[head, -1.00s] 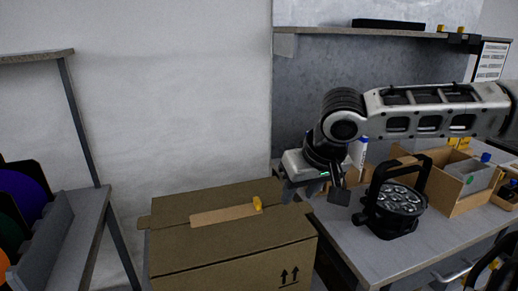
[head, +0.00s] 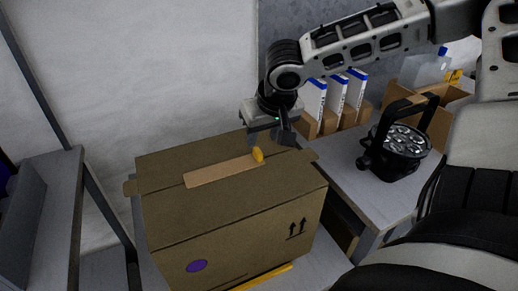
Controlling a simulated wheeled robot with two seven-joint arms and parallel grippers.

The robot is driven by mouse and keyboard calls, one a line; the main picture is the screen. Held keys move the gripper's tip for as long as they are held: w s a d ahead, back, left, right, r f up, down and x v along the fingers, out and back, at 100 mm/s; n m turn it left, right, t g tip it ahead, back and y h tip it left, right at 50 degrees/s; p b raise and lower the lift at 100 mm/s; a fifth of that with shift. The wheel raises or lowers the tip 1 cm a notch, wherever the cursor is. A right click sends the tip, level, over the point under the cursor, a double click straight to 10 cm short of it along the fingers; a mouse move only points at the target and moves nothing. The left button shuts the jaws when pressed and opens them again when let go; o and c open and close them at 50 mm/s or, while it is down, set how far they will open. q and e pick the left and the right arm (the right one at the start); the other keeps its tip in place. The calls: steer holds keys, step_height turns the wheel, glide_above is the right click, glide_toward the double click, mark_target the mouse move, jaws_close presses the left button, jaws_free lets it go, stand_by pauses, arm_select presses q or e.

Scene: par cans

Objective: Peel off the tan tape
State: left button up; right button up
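A closed brown cardboard box (head: 235,215) stands in the middle of the head view. A strip of tan tape (head: 222,171) lies flat along the seam of its top, with a yellow tab (head: 258,155) at its right end. My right gripper (head: 268,139) points down just behind and to the right of the tab, near the box's back right edge. Its fingers look apart with nothing between them, and it does not appear to touch the tape. My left gripper is not in view.
A black par can light (head: 396,143) stands on the grey table (head: 350,185) right of the box. White-and-blue cartons (head: 337,95) and an open cardboard box (head: 430,110) are behind it. A grey bench (head: 60,200) is at left.

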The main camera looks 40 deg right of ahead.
mark_target(258, 150)
steer(key=x, duration=0.6)
steer(key=shift+w+b, duration=0.1)
steer(key=shift+b, duration=0.2)
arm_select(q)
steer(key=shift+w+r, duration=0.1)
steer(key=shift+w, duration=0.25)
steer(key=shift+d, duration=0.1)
